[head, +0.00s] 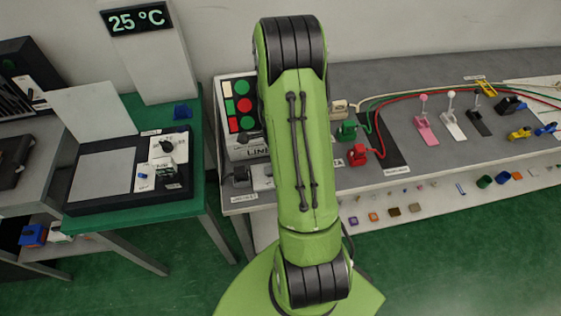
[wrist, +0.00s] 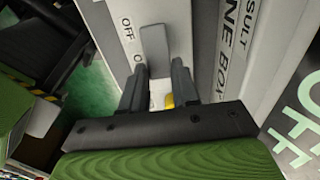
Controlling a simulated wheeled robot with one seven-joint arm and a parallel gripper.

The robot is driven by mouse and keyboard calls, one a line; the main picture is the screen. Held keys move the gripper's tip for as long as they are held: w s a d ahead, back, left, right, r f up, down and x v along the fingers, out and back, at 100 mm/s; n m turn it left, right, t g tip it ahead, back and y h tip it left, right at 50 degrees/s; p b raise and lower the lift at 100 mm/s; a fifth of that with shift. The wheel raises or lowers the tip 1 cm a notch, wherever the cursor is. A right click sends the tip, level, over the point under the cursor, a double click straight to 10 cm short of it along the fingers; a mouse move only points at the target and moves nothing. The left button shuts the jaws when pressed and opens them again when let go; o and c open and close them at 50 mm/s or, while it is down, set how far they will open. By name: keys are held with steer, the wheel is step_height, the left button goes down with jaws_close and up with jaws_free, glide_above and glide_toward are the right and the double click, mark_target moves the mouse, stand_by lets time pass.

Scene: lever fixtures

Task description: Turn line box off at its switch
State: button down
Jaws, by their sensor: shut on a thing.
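The line box (head: 245,145) stands on the grey bench in the head view, its right side hidden by my arm. Its face shows in the wrist view with the words "LINE BOX" (wrist: 232,30). A grey switch lever (wrist: 153,45) stands out beside an "OFF" mark (wrist: 127,28); a second mark below is partly covered by a finger. My gripper (wrist: 158,70) has its two dark fingers on either side of the lever's lower end and is shut on it. In the head view my gripper is hidden behind my arm. I cannot tell which setting the lever is in.
A panel of green and red buttons (head: 240,105) is by the line box. Red (head: 358,155) and green (head: 346,131) plugs with cables and several small levers (head: 453,122) lie to the right. A green table (head: 195,130) with a dial unit stands at left.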

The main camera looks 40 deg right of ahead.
steer(key=c, duration=0.8)
jaws_free()
steer(key=shift+c, duration=0.2)
steer(key=shift+r, duration=0.1)
step_height(320, 180, up, 16)
steer(key=p, duration=0.3)
steer(key=shift+w+a+f, duration=0.2)
steer(key=shift+a, duration=0.1)
steer(key=s+a+r+n+t, duration=0.3)
steer(key=a+r+n, duration=0.7)
steer(key=a+n, duration=0.2)
steer(key=s+a+r+n+t, duration=0.2)
steer(key=s+a+n, duration=0.5)
steer(key=n, duration=0.5)
steer(key=shift+s+a+r+n+t, duration=0.4)
steer(key=shift+s+r, duration=0.2)
steer(key=shift+s, duration=0.3)
